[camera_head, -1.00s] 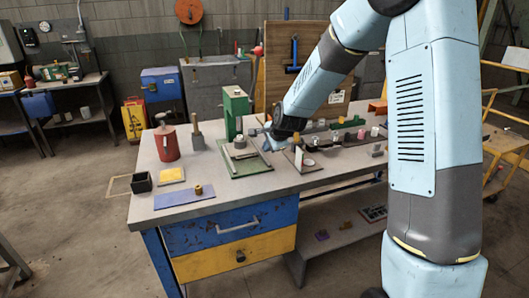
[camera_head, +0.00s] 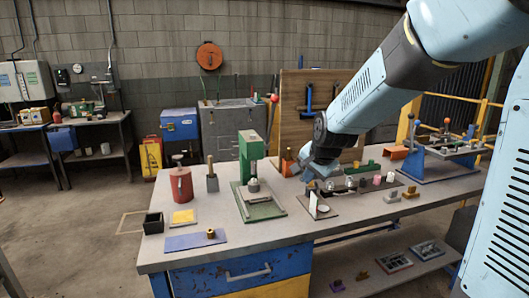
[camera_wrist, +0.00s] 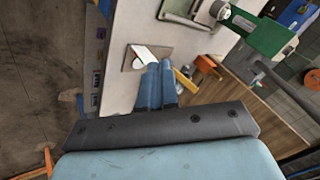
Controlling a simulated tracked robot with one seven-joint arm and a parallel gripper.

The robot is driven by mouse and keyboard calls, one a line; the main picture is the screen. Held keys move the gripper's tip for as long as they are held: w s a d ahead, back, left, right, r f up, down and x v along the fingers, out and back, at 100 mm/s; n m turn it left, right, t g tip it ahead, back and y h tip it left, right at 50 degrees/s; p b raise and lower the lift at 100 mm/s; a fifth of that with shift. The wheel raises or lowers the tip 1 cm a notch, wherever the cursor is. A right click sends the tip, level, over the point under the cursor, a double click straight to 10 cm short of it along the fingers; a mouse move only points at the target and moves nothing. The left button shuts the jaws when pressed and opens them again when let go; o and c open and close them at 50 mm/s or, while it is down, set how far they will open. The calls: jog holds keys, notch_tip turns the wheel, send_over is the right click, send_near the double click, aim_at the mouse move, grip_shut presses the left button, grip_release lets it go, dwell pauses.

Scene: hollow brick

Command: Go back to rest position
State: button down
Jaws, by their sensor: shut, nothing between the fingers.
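My gripper (camera_wrist: 160,66) shows in the wrist view with its two blue fingers together and nothing between them. In the head view my gripper (camera_head: 307,182) is over the workbench (camera_head: 240,236), just right of the green press (camera_head: 251,158). In the wrist view the fingertips appear near a white card (camera_wrist: 143,55) on a brown plate. Whether they touch anything cannot be told.
A red can (camera_head: 181,184), a black box (camera_head: 153,223), a yellow block (camera_head: 183,217) and a blue plate (camera_head: 193,241) lie on the left of the bench. A wooden board (camera_head: 291,112) stands behind. A blue fixture (camera_head: 431,163) stands at right. The bench's front edge is mostly bare.

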jog(key=s+d+r+n, duration=0.2)
jog(key=s+d, duration=0.1)
jog(key=s, duration=0.6)
jog(key=s+d+r+n+h, duration=0.1)
jog(key=s+d+r+n, duration=0.2)
jog(key=s, duration=0.6)
jog(key=s+d+r+n+g, duration=0.1)
jog(key=s+d+r+n, duration=0.2)
jog(key=s, duration=0.6)
jog(key=shift+d+h, duration=0.3)
jog(key=shift+d, duration=0.4)
